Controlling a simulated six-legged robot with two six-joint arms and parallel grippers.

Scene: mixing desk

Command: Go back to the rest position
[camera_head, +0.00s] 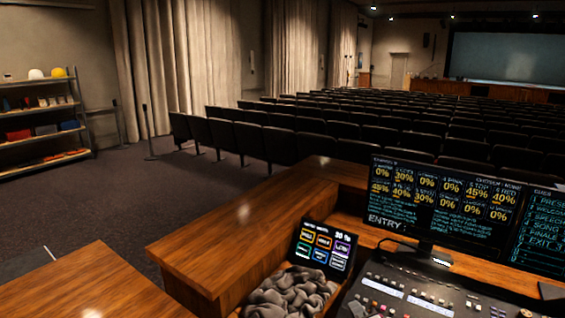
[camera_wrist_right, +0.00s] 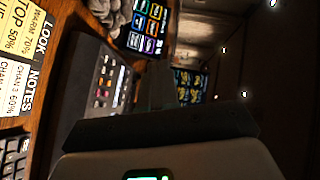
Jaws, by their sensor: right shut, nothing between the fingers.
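My right gripper (camera_wrist_right: 160,126) shows in the right wrist view as a dark bar across the lower middle, with its fingers shut and nothing seen between them. I cannot make it out clearly in the head view. My left gripper is in neither view. The mixing console (camera_head: 435,297) is at the lower right of the head view, and part of a dark control panel (camera_wrist_right: 103,85) shows in the wrist view, left of the gripper. I see no contact between the gripper and the desk.
A wooden desk (camera_head: 210,255) carries a monitor (camera_head: 445,213), a tablet (camera_head: 323,248) and a grey crumpled heap (camera_head: 287,296). Note sheets (camera_wrist_right: 17,40) and a keyboard (camera_wrist_right: 14,158) show in the wrist view. Shelves (camera_head: 40,115) stand left; seat rows (camera_head: 250,140) lie beyond. Carpet is open at left.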

